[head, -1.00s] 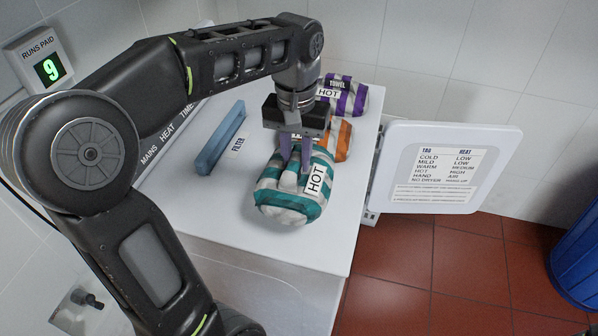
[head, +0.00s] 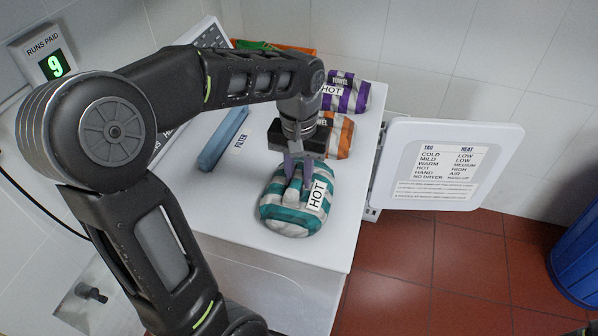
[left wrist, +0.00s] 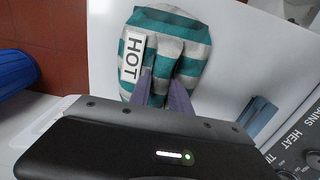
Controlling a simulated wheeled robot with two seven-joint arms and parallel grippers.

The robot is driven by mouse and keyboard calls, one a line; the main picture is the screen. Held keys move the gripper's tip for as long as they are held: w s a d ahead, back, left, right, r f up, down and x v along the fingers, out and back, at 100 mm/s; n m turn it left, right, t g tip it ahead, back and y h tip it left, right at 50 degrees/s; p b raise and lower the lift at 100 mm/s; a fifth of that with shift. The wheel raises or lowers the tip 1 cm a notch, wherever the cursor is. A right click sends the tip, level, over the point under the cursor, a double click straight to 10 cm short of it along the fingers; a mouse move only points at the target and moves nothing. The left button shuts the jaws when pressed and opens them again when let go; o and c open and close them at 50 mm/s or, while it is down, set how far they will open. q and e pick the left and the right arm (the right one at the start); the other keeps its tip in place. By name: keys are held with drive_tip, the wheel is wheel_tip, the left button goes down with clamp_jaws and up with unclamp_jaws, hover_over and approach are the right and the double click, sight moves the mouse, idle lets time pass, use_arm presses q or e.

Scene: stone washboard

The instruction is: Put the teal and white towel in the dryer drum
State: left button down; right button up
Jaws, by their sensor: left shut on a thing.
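The teal and white striped towel (head: 284,213) is a folded bundle with a HOT tag, on the white top of the dryer (head: 325,240). My left gripper (head: 297,182) comes down on it from behind, its pale purple fingers shut on the towel's upper part. The left wrist view shows the same towel (left wrist: 170,48) just past the two fingers (left wrist: 163,90). I cannot tell whether the towel is lifted off the top. The open white door (head: 445,160) stands out to the right with a tag and heat chart. The drum inside is hidden. My right gripper is not in view.
An orange striped towel (head: 342,137) and a purple striped towel (head: 347,93) lie behind, close to my gripper. A blue filter (head: 222,140) lies to the left. A blue bin (head: 577,260) stands on the red floor at right. The floor before the door is clear.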

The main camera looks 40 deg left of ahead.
use_arm(q)
drive_tip(key=shift+f, duration=0.15)
drive_tip(key=c, duration=1.2)
unclamp_jaws()
